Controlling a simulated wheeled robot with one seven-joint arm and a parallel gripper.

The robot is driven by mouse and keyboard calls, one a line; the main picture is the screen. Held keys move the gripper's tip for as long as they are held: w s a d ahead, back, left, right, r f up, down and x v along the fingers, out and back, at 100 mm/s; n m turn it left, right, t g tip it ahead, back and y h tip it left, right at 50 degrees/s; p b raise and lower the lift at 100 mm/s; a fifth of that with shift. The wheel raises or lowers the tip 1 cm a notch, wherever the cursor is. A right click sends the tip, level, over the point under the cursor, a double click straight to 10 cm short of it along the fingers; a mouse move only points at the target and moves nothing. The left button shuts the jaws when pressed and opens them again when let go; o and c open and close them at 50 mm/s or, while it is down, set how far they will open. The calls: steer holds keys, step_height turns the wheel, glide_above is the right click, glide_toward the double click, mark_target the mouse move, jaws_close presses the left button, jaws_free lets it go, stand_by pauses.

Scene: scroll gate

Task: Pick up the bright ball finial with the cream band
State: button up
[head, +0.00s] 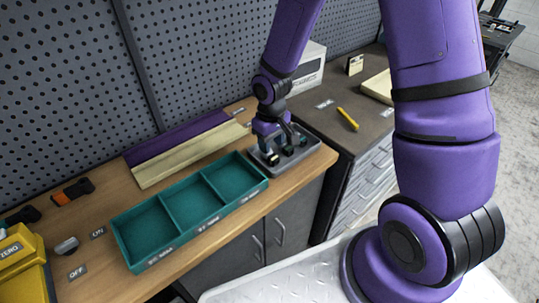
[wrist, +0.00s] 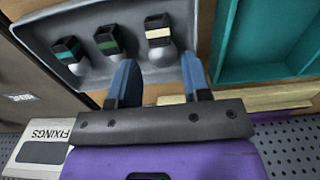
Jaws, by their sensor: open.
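The cream-banded finial (wrist: 159,36) stands in the grey tray (wrist: 204,14), with a black square part, a cream band and a bright rounded ball. My gripper (wrist: 160,62) is open in the wrist view, its two blue fingers pointing toward this finial, with the ball in line with the gap between the tips. I cannot tell whether the fingers touch it. A green-banded finial (wrist: 108,42) and a teal-banded finial (wrist: 70,52) stand to its left in the same tray. In the head view my gripper (head: 277,152) is low over the grey tray (head: 318,143) and partly hides the finials.
A teal three-compartment bin (head: 160,222) sits on the wooden bench beside the tray, its compartments looking empty. Cream and purple boards (head: 190,160) lie behind it, before the pegboard. A FIXINGS box (wrist: 40,140) shows in the wrist view. A yellow object (head: 347,118) lies on the dark cabinet.

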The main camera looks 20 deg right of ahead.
mark_target(271, 155)
steer(key=shift+f, duration=2.8)
steer(key=c, duration=0.7)
steer(key=shift+r, duration=0.1)
